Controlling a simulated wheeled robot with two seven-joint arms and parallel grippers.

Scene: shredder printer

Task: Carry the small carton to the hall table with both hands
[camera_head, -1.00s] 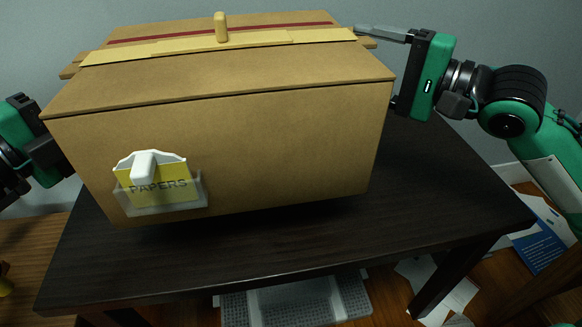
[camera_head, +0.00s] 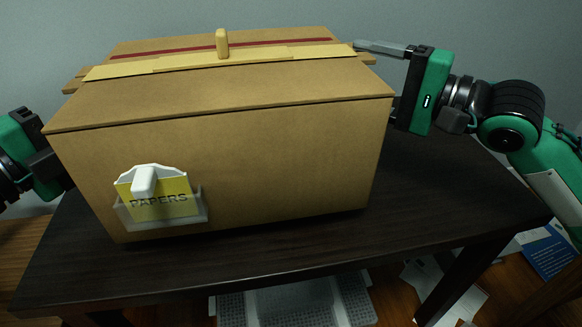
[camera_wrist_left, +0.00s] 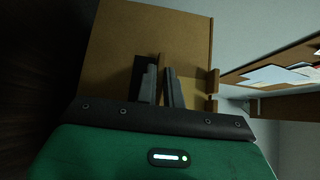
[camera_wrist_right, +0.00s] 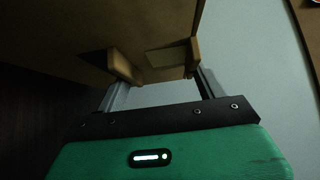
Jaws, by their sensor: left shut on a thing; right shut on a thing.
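The small carton (camera_head: 270,140) is a brown box with a yellow strip, a red stripe and a peg on its lid. A white-and-yellow PAPERS label sits in a clear holder (camera_head: 160,205) on its front. It is over the dark table (camera_head: 440,205), roughly level, its bottom edge at or just above the top; contact is unclear. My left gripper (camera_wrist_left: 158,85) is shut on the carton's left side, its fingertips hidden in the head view. My right gripper (camera_wrist_right: 160,85) is shut on the carton's right-side grip, one finger showing at the lid's right end in the head view.
A grey mesh tray (camera_head: 295,305) is under the table. Papers and a blue booklet (camera_head: 550,255) lie on the floor at the right. A wooden surface (camera_head: 20,245) is at the left. Bare tabletop shows in front and right of the carton.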

